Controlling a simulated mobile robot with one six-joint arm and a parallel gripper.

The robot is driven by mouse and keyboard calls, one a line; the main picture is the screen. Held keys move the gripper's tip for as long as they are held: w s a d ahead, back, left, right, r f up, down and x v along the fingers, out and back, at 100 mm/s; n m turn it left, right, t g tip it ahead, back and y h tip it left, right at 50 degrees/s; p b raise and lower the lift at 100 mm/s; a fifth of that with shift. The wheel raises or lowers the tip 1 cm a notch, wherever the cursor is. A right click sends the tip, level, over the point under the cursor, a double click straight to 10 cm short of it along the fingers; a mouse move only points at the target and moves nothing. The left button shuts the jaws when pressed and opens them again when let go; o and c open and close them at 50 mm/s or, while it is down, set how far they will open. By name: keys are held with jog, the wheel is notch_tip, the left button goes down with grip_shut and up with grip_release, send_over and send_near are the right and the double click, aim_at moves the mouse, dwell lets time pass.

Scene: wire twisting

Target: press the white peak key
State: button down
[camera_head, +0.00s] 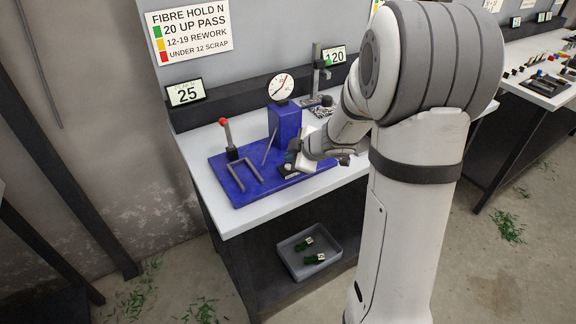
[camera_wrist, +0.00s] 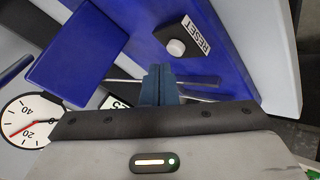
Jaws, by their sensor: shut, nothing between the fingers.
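The white key (camera_wrist: 176,46) is a small round button on a black box (camera_wrist: 180,36) with a RESET label (camera_wrist: 206,33). In the wrist view it lies just beyond my fingertips and slightly to the right. My gripper (camera_wrist: 158,70) is shut and empty, with its blue-grey fingers together. A gap shows between the fingertips and the key in the picture; the depth of it is hard to tell. In the head view my gripper (camera_head: 293,158) is low over the right part of the blue base (camera_head: 222,178), and I cannot make out the key there.
A blue column with a dial (camera_head: 281,87) stands behind my gripper. A red-knobbed lever (camera_head: 224,122) and grey U-shaped bar (camera_head: 245,174) are to the left. A display (camera_head: 186,92) reads PEAK N 25. A grey bin (camera_head: 310,268) sits on the lower shelf.

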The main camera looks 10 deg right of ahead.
jog(key=shift+f, duration=0.2)
jog(key=shift+f, duration=0.25)
jog(key=shift+f+b, duration=0.45)
jog(key=shift+f, duration=0.05)
dwell(0.8)
jog(key=shift+r, duration=0.1)
jog(key=shift+r+p, duration=0.85)
jog(key=shift+p, duration=0.25)
notch_tip(320, 180, up, 5)
jog(key=p, duration=0.5)
